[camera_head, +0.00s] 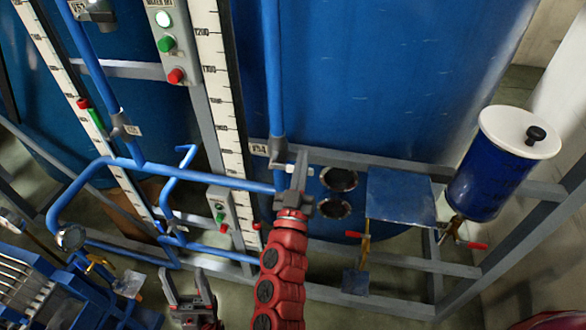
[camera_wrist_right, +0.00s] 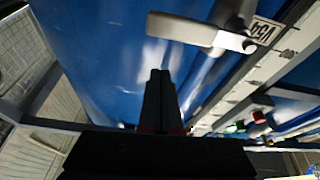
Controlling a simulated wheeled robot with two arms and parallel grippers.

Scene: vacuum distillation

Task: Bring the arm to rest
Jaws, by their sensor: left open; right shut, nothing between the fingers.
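My right arm (camera_head: 279,275) is red and reaches up from the bottom middle of the head view. Its gripper (camera_head: 299,160) is shut and empty, just right of the valve tagged V54 (camera_head: 277,150) on a vertical blue pipe. In the right wrist view the shut fingers (camera_wrist_right: 160,75) point toward the blue tank. The valve's grey lever (camera_wrist_right: 195,31) is above and right of them there, with a visible gap in the picture. My left gripper (camera_head: 186,285) is open and empty at the bottom, left of the right arm.
A large blue tank (camera_head: 370,70) fills the back. Blue pipes (camera_head: 210,180), a grey frame (camera_head: 400,262) and a small button box (camera_head: 221,210) surround the grippers. A white-lidded blue vessel (camera_head: 490,180) stands at the right, beside a blue plate (camera_head: 400,195). A button panel (camera_head: 168,45) is at upper left.

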